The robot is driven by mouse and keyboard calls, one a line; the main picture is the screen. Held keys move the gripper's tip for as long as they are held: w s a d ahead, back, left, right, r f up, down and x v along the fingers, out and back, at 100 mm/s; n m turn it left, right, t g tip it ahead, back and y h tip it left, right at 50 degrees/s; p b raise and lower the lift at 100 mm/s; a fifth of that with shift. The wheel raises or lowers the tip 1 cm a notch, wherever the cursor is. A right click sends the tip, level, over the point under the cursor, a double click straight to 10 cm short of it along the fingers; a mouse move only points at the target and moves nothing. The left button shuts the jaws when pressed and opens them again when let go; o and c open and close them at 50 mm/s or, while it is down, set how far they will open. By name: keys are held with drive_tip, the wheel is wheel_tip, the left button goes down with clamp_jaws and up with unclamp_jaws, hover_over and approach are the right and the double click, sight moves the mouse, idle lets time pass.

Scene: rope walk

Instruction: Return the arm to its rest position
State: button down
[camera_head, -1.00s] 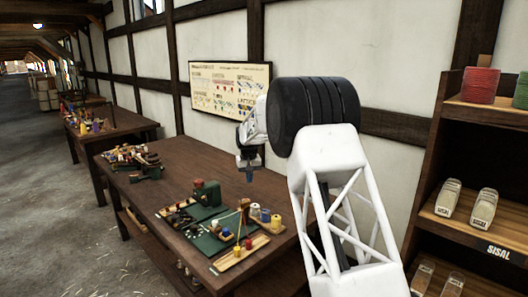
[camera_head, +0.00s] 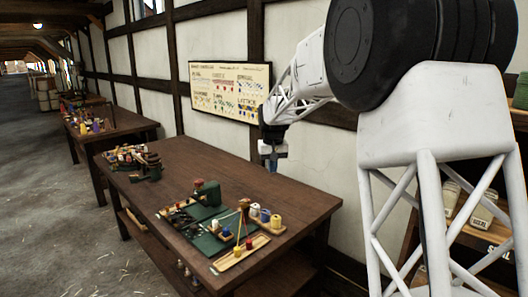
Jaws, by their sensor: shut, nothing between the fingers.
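My gripper (camera_head: 270,160) is at the end of my white and black arm, raised above the far right part of the brown wooden table (camera_head: 290,195). It points down and looks shut, with nothing visible in it. It is apart from the table and the things on it. My arm's large black joint and white lattice link fill the right side of the view and hide part of the wall and shelf.
More small items (camera_head: 135,157) sit at the table's far end. A chart (camera_head: 230,90) hangs on the wall. A shelf stands at right, partly hidden.

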drive_tip(key=s+d+r, duration=0.2)
drive_tip(key=s+d, duration=0.1)
drive_tip(key=s, duration=0.6)
drive_tip(key=s+d+r+m+t, duration=0.15)
drive_tip(key=s+d, duration=0.25)
drive_tip(key=s, duration=0.5)
drive_tip(key=s+d+r+g, duration=0.1)
drive_tip(key=s+d+r, duration=0.2)
drive_tip(key=s, duration=0.6)
drive_tip(key=s+d+f, duration=0.1)
drive_tip(key=s+f, duration=0.1)
drive_tip(key=s, duration=0.7)
drive_tip(key=s+d+f+t, duration=0.1)
drive_tip(key=s+d+f, duration=0.1)
drive_tip(key=s, duration=0.8)
drive_tip(key=s+d+f, duration=0.2)
drive_tip(key=s+f, duration=0.2)
drive_tip(key=s, duration=0.6)
drive_tip(key=shift+d+f+m, duration=0.15)
drive_tip(key=shift+d+m, duration=0.1)
drive_tip(key=shift+m, duration=0.2)
